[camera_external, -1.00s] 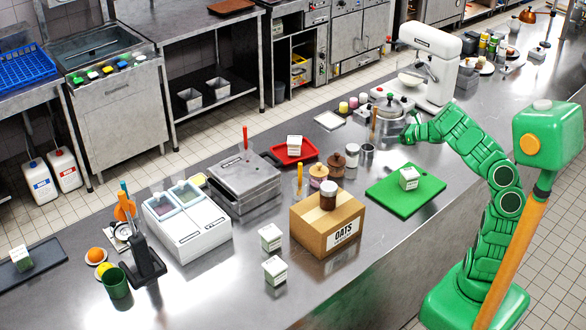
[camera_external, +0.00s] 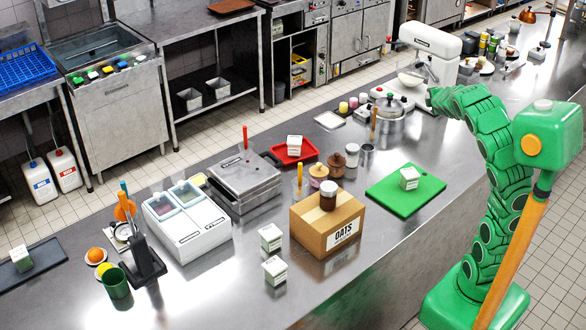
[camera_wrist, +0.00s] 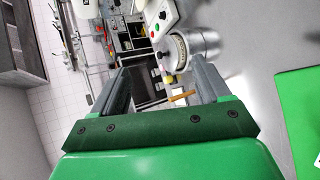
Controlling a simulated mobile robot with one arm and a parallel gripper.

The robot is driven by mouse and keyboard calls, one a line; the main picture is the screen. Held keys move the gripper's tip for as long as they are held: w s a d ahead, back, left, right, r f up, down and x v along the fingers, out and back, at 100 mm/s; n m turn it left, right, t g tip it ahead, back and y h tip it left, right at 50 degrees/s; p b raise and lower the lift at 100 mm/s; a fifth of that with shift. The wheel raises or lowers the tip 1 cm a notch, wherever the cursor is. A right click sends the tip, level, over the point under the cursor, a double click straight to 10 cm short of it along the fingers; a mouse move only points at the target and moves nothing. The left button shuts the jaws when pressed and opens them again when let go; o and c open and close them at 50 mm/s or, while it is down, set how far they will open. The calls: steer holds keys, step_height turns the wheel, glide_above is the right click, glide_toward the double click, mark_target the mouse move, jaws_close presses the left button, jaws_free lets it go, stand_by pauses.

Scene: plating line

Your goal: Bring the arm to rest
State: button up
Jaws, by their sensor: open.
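My green arm (camera_external: 490,135) rises from its base at the right and bends over the steel counter, its end near the white stand mixer (camera_external: 432,50). My gripper (camera_wrist: 163,88) shows in the wrist view with its two grey fingers wide apart and nothing between them. In the external view the fingers are hard to make out.
A steel pot (camera_external: 389,113) with a lid stands left of the arm's end. A green board (camera_external: 386,198) with a small white-and-green carton (camera_external: 409,178) lies in front. A cardboard oats box (camera_external: 318,235) with a brown jar (camera_external: 328,196) on top is further left.

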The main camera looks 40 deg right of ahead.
steer(key=s+a+f+m+g+y, duration=0.2)
steer(key=s+a+f+m+g, duration=0.1)
steer(key=s+a, duration=0.8)
steer(key=s+a+f+m+g+y, duration=0.3)
steer(key=s+a+f+m+g, duration=0.1)
steer(key=s+a, duration=0.7)
steer(key=s+a+f+m+g+y, duration=0.3)
steer(key=s+a+m, duration=0.2)
steer(key=s+a, duration=0.7)
steer(key=shift+s+f+g, duration=0.25)
steer(key=shift+s+g, duration=0.05)
steer(key=shift+s, duration=0.45)
